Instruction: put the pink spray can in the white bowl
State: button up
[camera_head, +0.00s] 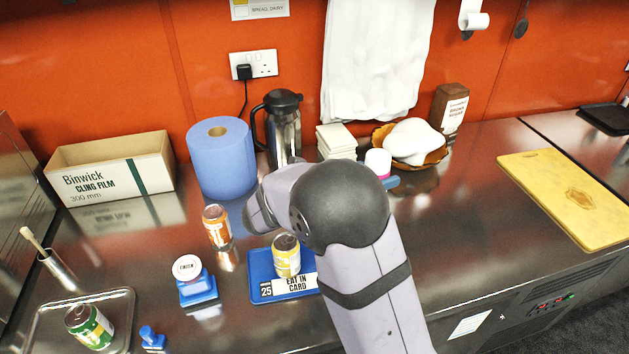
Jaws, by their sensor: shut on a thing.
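The pink spray can (382,173) shows only as a white cap with a narrow pink band below it, just right of my arm's dark round joint. My gripper (391,182) is mostly hidden behind my arm; a small blue part of it shows by the can. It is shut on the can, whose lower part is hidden. I cannot make out a clear white bowl. A white rounded thing (412,138) rests in a brown dish (436,157) just right of the can, and I cannot tell whether it is the bowl.
Cans, a blue stamp (198,290) and a blue card holder (262,273) are at the left front. Counter before the yellow board (563,196) is clear.

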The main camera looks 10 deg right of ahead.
jog(key=w+a+r+n+t+y+b, duration=0.15)
jog(key=w+n+t+y+b, duration=0.35)
jog(key=w, duration=0.9)
jog(key=w+a+r+n+t+y+b, duration=0.15)
jog(key=w+n+t+y, duration=0.35)
jog(key=w, duration=1)
notch_tip(320, 180, down, 15)
jog(key=t+h+p, duration=0.1)
jog(key=p, duration=0.2)
jog(key=shift+w+a+f+m+h, duration=0.15)
jog(key=shift+a+m+h, duration=0.15)
jog(key=shift+m, duration=0.1)
jog(key=shift+f+b, duration=0.65)
jog(key=shift+b, duration=0.05)
